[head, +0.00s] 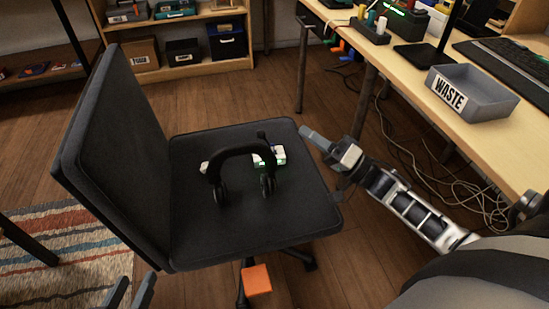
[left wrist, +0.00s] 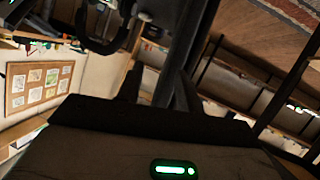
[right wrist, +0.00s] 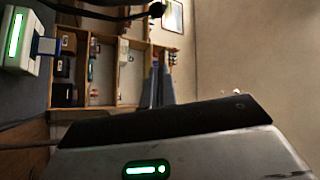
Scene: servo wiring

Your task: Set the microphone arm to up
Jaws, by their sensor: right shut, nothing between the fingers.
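A black headset (head: 243,153) rests on the chair seat (head: 195,235), its band arched up and its ear cups toward the front. A short dark stub (head: 262,135) shows behind the band at its right; I cannot tell for sure whether it is the microphone arm. My right gripper (head: 305,131) is shut and empty at the seat's right edge, apart from the headset. In the right wrist view its fingers (right wrist: 163,85) lie together, and a dark curved piece (right wrist: 100,12) crosses the top. My left gripper (head: 130,291) is low at the left, open and empty, away from the headset.
The chair backrest (head: 115,165) rises at the left. An orange block (head: 256,279) shows below the seat's front edge. A desk (head: 400,72) with a waste tray (head: 470,92) stands right, above loose cables.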

